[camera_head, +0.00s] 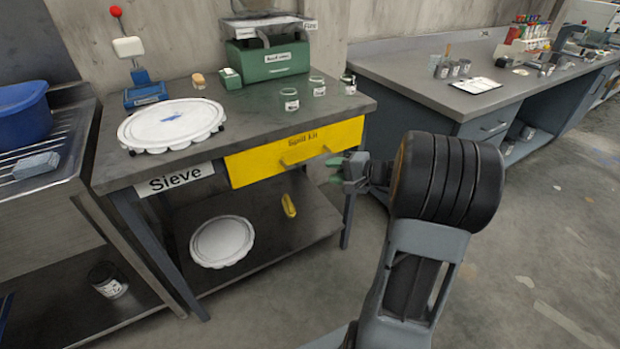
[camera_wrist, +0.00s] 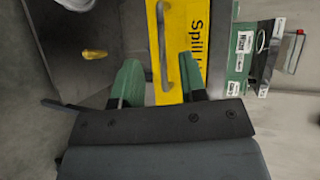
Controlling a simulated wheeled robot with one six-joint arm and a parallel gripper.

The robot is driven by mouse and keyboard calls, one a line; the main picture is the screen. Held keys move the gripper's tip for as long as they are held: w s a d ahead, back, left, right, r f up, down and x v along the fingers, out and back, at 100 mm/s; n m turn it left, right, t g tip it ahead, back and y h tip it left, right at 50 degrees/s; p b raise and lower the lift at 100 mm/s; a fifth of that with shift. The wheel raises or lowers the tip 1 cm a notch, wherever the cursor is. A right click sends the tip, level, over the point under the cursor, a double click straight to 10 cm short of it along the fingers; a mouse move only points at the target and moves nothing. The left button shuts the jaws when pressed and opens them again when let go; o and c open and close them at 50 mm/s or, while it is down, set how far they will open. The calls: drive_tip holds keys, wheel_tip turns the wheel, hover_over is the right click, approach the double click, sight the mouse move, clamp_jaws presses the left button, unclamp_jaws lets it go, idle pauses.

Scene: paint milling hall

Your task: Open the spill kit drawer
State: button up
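The yellow spill kit drawer (camera_head: 252,166) sits under the sieve table's top, its front looking flush with the table edge. It carries the words "Spill Kit" and a bar handle (camera_head: 305,156). My gripper (camera_head: 345,170) is in front of the drawer's right part in the head view. In the wrist view, the drawer front (camera_wrist: 197,14) and grey handle (camera_wrist: 163,42) show ahead of my gripper (camera_wrist: 160,62). Its green fingers are apart and nothing is held between them. The handle lies in line with the gap; whether its near end is between the fingers, I cannot tell.
The sieve table (camera_head: 345,102) holds a white round sieve (camera_head: 165,122), small jars and a green box (camera_head: 270,60). A second sieve (camera_head: 222,241) and a yellow item (camera_head: 288,205) lie on its lower shelf. Open floor (camera_head: 520,240) lies to the right.

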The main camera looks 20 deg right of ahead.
sight(310, 160)
drive_tip(key=w+d+f+m+t+h+b, duration=0.1)
drive_tip(key=w+d+f+m+t, duration=0.1)
drive_tip(key=d, duration=0.2)
drive_tip(key=b+x, duration=0.1)
drive_tip(key=x, duration=1.1)
drive_tip(key=shift+w+a+f, duration=0.1)
drive_tip(key=shift+w+a, duration=0.1)
drive_tip(key=shift+c, duration=0.3)
clamp_jaws()
